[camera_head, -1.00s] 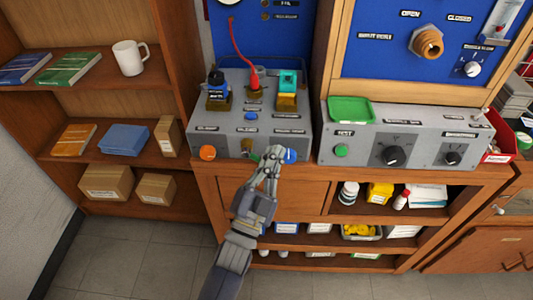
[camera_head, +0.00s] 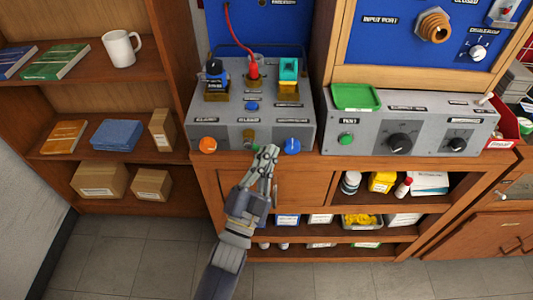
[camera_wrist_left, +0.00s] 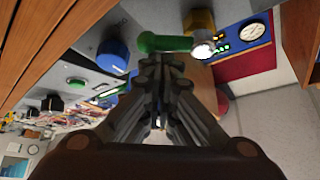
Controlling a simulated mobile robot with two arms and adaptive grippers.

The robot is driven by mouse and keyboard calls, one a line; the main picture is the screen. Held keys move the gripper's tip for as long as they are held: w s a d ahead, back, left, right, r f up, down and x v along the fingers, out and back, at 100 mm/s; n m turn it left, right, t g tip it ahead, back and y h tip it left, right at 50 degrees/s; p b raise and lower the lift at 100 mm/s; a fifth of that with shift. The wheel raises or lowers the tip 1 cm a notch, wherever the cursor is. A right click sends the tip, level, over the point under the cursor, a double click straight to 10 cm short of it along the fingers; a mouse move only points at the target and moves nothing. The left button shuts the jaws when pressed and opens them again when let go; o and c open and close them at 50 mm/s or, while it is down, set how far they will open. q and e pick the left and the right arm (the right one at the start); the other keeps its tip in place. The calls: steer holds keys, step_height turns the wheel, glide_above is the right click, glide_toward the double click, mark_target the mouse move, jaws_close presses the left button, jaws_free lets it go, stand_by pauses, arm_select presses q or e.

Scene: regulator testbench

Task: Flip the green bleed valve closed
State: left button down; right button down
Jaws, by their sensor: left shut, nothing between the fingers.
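The green bleed valve shows best in the left wrist view, where its green handle (camera_wrist_left: 165,43) lies sideways from a silver and brass body (camera_wrist_left: 202,42). In the head view the brass valve body (camera_head: 249,137) is on the front of the grey regulator box, and the green handle is mostly hidden behind my left gripper. My left gripper (camera_head: 269,151) is shut and empty, just in front of the box between the valve and the blue knob (camera_head: 292,146). In the wrist view its fingertips (camera_wrist_left: 162,64) are close to the handle; contact is unclear. My right gripper is out of view.
An orange knob (camera_head: 208,145) sits left on the same box. A blue valve (camera_head: 215,75), a red hose fitting (camera_head: 253,71) and a teal valve (camera_head: 288,71) stand on top. A grey panel with knobs (camera_head: 398,145) stands to the right. The floor in front is clear.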

arm_select(q)
steer(key=shift+m, duration=0.4)
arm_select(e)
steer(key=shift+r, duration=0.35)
arm_select(q)
steer(key=shift+f+p, duration=0.1)
steer(key=shift+p, duration=0.25)
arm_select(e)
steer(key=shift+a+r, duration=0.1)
